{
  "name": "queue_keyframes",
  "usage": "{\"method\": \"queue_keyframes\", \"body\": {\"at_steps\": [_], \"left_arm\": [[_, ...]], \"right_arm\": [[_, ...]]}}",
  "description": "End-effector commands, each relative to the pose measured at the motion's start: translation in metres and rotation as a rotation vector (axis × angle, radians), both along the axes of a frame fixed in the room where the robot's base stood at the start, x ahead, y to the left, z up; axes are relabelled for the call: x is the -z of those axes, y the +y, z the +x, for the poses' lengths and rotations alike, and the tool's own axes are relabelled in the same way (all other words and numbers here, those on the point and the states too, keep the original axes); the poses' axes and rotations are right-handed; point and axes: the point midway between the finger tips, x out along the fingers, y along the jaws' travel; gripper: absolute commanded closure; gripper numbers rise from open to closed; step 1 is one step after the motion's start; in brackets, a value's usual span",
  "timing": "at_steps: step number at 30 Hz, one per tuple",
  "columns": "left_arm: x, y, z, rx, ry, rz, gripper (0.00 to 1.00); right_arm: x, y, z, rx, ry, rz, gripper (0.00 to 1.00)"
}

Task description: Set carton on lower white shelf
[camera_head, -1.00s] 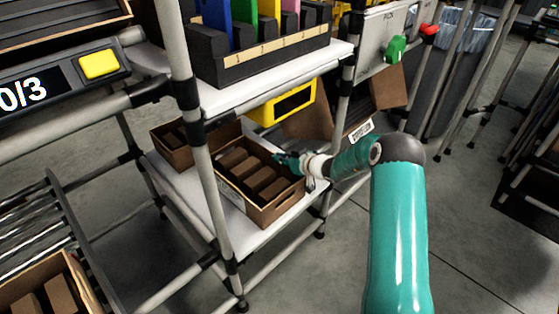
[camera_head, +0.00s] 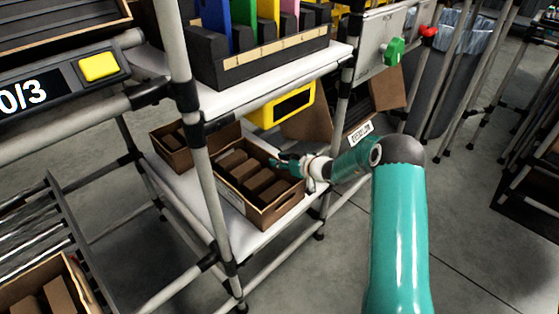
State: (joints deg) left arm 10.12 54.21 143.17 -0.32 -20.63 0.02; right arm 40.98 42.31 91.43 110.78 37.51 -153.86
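An open brown carton (camera_head: 283,212) with several brown blocks in it is at the lower white shelf (camera_head: 243,248), in the middle of the view. It looks level, and I cannot tell whether its whole base rests on the shelf. My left gripper is not in view.
Another open carton (camera_head: 178,161) stands behind on the same shelf. A grey post (camera_head: 203,170) rises in front of the shelf. The upper white shelf (camera_head: 235,98) holds a dark bin with coloured folders. A yellow bin (camera_head: 283,107) is behind. Another carton (camera_head: 20,290) is at lower left.

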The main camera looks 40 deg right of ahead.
Motion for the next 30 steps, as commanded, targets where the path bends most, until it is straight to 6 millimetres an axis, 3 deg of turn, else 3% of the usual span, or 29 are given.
{"method": "queue_keyframes", "body": {"at_steps": [16,21,30], "left_arm": [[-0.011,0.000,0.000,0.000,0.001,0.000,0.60],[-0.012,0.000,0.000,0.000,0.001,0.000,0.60],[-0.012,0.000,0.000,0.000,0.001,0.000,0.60]], "right_arm": [[-0.039,-0.011,-0.092,0.004,0.000,-0.002,0.69],[-0.044,-0.012,-0.106,0.003,0.000,-0.001,0.69],[-0.045,-0.012,-0.108,0.002,-0.001,-0.001,0.69]]}}
